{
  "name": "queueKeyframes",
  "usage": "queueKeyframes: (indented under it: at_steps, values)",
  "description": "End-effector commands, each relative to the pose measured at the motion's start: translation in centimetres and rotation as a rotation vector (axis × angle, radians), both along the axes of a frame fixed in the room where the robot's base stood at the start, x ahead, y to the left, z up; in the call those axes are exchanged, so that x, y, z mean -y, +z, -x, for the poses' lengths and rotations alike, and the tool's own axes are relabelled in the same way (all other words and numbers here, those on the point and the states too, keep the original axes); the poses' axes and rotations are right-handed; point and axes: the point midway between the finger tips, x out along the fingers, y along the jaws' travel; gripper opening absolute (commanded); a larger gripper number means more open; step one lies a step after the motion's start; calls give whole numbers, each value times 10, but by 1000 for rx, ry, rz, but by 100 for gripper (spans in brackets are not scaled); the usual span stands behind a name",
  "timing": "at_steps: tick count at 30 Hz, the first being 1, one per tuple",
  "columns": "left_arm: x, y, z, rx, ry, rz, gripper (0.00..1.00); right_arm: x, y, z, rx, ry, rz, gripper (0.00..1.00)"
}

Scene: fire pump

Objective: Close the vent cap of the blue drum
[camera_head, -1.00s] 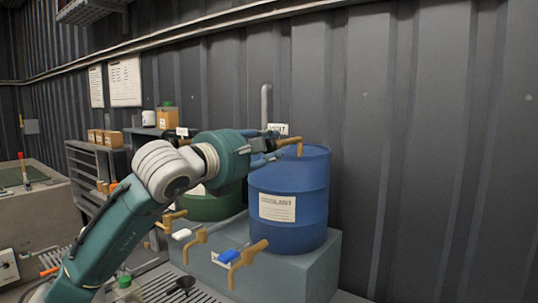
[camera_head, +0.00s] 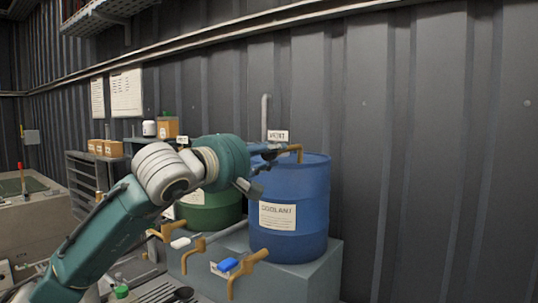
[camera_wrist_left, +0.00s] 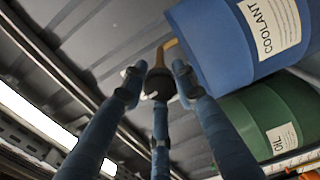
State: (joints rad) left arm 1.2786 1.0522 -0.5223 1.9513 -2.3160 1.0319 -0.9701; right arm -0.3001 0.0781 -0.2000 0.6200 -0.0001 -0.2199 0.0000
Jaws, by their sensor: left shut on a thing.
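The blue drum (camera_head: 290,208) with a COOLANT label stands on a grey block against the wall. A brass bent pipe (camera_head: 298,151) rises at its top by the VENT sign (camera_head: 278,135). My left gripper (camera_head: 272,152) is at the drum's top left, beside this pipe. In the left wrist view, the blue fingers (camera_wrist_left: 158,82) are around a dark round cap (camera_wrist_left: 160,86), shut on it, with the brass piece (camera_wrist_left: 167,49) just behind. The drum (camera_wrist_left: 212,45) is right beside them. The fingers partly hide the cap. My right gripper is out of view.
A green OIL drum (camera_head: 212,212) stands left of the blue one, partly behind my arm. The corrugated wall (camera_head: 430,140) is close behind; space right of the drum is clear.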

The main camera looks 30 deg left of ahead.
Motion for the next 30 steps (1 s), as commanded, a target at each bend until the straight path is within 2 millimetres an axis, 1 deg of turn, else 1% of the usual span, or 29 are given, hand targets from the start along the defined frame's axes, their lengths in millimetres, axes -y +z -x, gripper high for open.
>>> queueKeyframes:
  at_steps: [1,6,12,27,28,30]
  values:
    - [1,-4,-1,-6,-1,-29,2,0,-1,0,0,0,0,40]
    - [0,-4,-1,6,-1,-107,2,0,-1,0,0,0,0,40]
    - [0,-4,-1,13,-1,-158,2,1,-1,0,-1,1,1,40]
    - [0,-4,-1,16,-1,-172,2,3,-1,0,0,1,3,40]
    - [0,-4,-1,16,-1,-172,34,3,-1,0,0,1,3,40]
    - [0,-3,-1,17,-1,-172,48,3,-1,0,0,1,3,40]
